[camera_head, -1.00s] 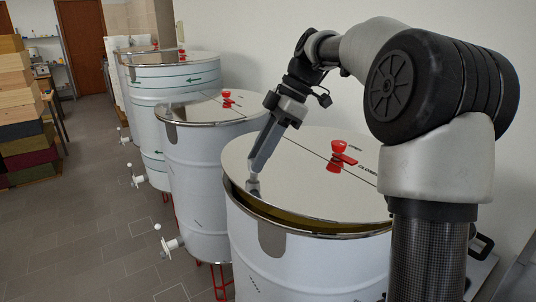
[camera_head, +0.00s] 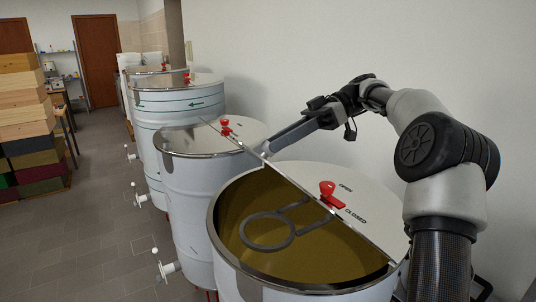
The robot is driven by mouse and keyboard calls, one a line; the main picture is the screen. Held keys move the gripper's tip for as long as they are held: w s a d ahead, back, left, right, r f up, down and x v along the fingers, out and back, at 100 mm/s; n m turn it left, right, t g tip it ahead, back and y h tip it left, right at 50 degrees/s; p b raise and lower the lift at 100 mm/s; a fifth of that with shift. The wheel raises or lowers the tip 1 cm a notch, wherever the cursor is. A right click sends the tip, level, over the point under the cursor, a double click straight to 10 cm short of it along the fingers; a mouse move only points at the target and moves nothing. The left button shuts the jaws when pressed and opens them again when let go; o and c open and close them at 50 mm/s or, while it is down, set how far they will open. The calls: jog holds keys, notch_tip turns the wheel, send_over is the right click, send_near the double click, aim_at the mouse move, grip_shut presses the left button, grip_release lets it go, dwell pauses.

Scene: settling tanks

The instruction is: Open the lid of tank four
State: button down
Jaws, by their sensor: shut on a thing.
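The nearest tank (camera_head: 228,262) is a white drum with a steel rim, and I see no number on it. The front half of its top is open and shows a golden-brown inside with a dark ring shape. The front lid half (camera_head: 345,222) appears raised and nearly edge-on, a thin strip along the middle line. The rear half (camera_head: 370,210) lies flat, with OPEN and CLOSED lettering and a red valve handle (camera_head: 328,192). My gripper (camera_head: 268,150) is shut at the left end of the strip; its fingertips are small.
A second white tank (camera_head: 185,185) with a covered top stands just behind, and more tanks (camera_head: 175,105) line up beyond it. White taps (camera_head: 165,270) stick out on the left. Stacked wooden boxes (camera_head: 25,125) stand at the far left. The tiled floor (camera_head: 105,215) between is clear.

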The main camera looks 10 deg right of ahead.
jog(key=shift+w+d+r+g+y, duration=0.2)
jog(key=shift+d+r+y, duration=0.1)
jog(key=shift+d, duration=0.2)
jog(key=shift+w+d+r+g+y, duration=0.1)
jog(key=shift+w+d+r+y, duration=0.2)
jog(key=shift+d, duration=0.25)
jog(key=shift+w+d+r+g+y, duration=0.1)
jog(key=shift+w+d+r+y, duration=0.15)
jog(key=shift+d, duration=0.25)
jog(key=shift+s, duration=0.1)
jog(key=c, duration=1.4)
grip_release()
jog(key=shift+o, duration=0.2)
jog(key=shift+a, duration=0.1)
